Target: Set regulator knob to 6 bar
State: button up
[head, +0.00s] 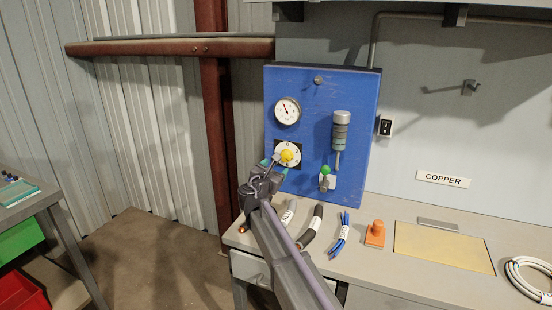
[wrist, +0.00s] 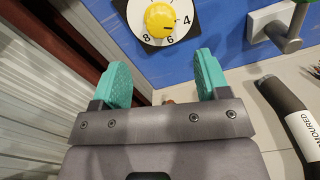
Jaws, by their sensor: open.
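The regulator knob (head: 287,156) is a round yellow knob on a white dial plate, low on the left of the blue panel. In the wrist view, the knob (wrist: 159,20) sits at the top, with the numbers 8, 6 and 4 readable around it. A small dark mark shows on its lower right; I cannot tell exactly which number it points at. My gripper (wrist: 163,78) is open and empty, its two teal fingers apart, with the knob ahead of the gap and no contact visible. In the head view, my gripper (head: 268,170) is just below and left of the knob.
A round white gauge (head: 287,110) is above the knob on the blue panel (head: 310,88). A grey cylindrical filter (head: 341,130) and a green-topped valve (head: 326,172) are to its right. Cable pieces, including a black one (head: 313,226), and an orange block (head: 375,234) lie on the bench.

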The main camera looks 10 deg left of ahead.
aim_at(285, 157)
jog(key=x, duration=1)
jog(key=shift+w+f, duration=0.1)
jog(key=shift+w, duration=0.25)
jog(key=c, duration=0.9)
